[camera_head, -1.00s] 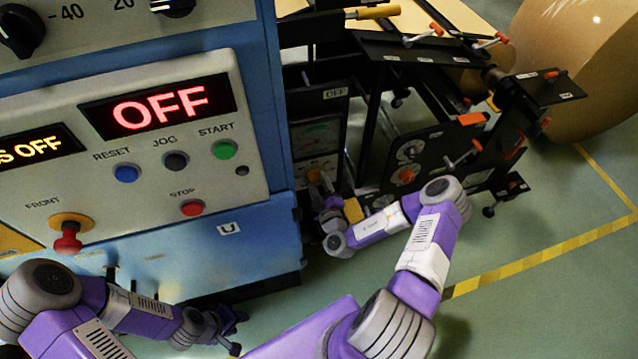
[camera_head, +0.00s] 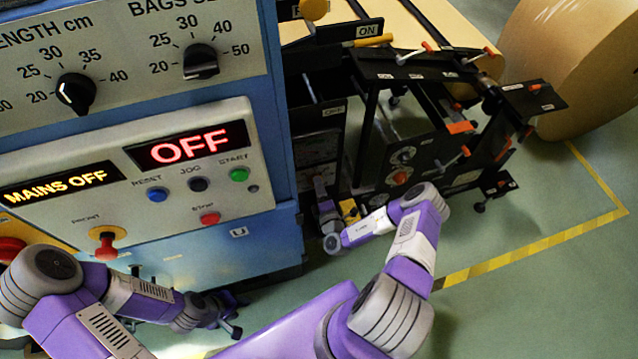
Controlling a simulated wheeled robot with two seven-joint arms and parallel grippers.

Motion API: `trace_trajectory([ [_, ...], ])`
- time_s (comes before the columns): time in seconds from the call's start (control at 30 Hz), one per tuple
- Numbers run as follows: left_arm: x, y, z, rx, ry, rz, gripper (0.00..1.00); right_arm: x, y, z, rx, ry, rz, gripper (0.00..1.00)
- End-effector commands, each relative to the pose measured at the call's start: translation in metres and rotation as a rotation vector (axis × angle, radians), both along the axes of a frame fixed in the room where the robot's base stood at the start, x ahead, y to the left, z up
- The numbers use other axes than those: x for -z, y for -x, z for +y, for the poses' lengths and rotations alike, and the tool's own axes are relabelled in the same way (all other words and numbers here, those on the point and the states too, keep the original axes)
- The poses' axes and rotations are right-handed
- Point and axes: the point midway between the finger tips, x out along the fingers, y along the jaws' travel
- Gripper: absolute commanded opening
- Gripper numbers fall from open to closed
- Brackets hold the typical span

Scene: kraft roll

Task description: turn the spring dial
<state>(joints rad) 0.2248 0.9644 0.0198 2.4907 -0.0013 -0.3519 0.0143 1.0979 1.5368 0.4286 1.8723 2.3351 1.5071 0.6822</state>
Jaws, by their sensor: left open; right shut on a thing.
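My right gripper (camera_head: 319,183) reaches the lower part of a dark gauge panel (camera_head: 318,148) beside the blue cabinet. I cannot read a label naming the spring dial. A round dial with an orange centre (camera_head: 400,177) and another round dial (camera_head: 402,155) sit on a black side plate, right of the gripper and apart from it. My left gripper (camera_head: 234,325) is open, small and partly hidden, low in front of the blue cabinet (camera_head: 180,270).
The control panel (camera_head: 110,215) reads OFF and MAINS OFF, with push buttons and a red front knob (camera_head: 104,242). Black frame arms and orange handles (camera_head: 460,127) stand right of my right forearm. A kraft roll (camera_head: 580,65) is far right. Green floor at lower right is clear.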

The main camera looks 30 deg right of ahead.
Motion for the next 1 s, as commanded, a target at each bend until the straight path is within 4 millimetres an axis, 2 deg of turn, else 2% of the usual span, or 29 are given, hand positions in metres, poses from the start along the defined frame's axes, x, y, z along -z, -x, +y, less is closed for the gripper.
trace_trajectory([
  [0.1,-0.014,0.0,0.0,0.0,0.0,0.0,0.43,-0.003,0.0,0.0,0.0,0.108,0.027,0.15],
  [0.5,-0.042,0.0,0.0,0.0,0.0,0.0,0.43,-0.003,0.0,0.0,0.001,0.477,0.113,0.15],
  [1.0,-0.064,0.0,0.0,0.0,0.0,0.0,0.43,-0.003,0.0,0.0,0.002,0.83,0.198,0.15],
])
